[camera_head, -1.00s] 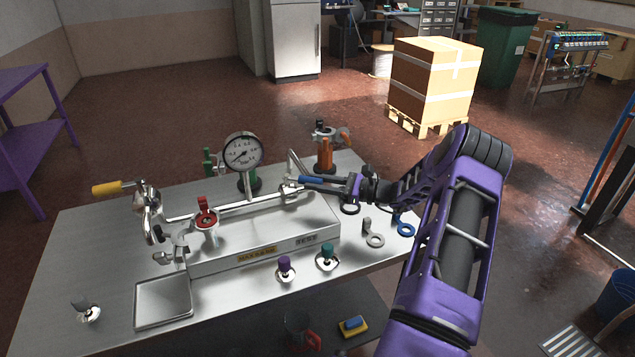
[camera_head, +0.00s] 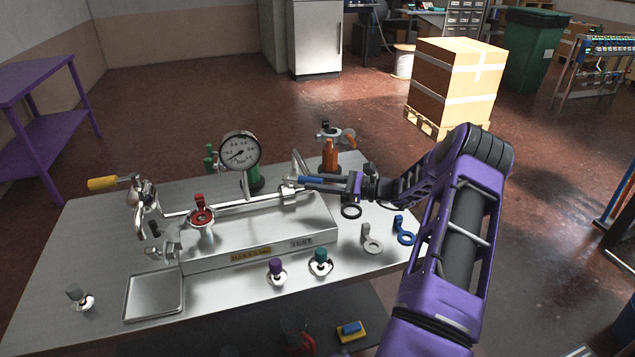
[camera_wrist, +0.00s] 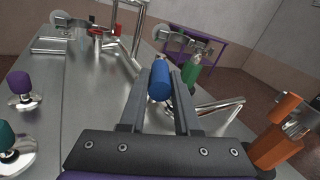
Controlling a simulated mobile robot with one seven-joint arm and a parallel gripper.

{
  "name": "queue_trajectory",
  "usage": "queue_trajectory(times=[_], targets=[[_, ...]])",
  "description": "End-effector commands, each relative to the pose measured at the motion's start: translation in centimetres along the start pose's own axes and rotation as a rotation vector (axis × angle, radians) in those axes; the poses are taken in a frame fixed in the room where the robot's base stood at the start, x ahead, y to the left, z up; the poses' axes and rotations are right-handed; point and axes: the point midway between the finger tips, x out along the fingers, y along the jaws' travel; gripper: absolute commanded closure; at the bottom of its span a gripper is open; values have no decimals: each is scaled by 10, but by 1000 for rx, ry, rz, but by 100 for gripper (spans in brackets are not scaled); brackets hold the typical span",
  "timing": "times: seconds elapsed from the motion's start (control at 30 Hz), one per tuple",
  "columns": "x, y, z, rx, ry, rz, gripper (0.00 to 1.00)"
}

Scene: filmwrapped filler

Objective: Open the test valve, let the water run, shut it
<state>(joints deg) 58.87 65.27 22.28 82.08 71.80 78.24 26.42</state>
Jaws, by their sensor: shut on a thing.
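My gripper (camera_head: 328,184) reaches in from the right and is shut on the blue handle. In the wrist view the handle (camera_wrist: 159,80) lies between the dark fingers (camera_wrist: 163,103); its grip hides part of the valve. The handle lies nearly level, pointing right. A round pressure gauge (camera_head: 239,150) stands above the pipe. A square steel tray (camera_head: 154,295) lies at the bench's front left. I see no running water.
A yellow-handled valve (camera_head: 103,183) and a red-topped fitting (camera_head: 202,214) stand left on the bench. An orange fitting (camera_head: 330,156) stands behind my gripper. Purple (camera_head: 276,270) and teal (camera_head: 320,260) knobs stand in front.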

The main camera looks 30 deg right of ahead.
Motion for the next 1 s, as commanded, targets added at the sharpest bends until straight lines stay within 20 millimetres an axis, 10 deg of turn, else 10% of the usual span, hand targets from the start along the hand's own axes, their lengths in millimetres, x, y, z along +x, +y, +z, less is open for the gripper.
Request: queue_trajectory(times=[0.33, 0.37, 0.5, 1.0], targets=[[0, 0, -1, 1, 2, 1, 100], [0, 0, -1, 1, 2, 1, 64], [0, 0, -1, 1, 1, 0, 39], [-23, -1, 0, 0, 1, -3, 39]])
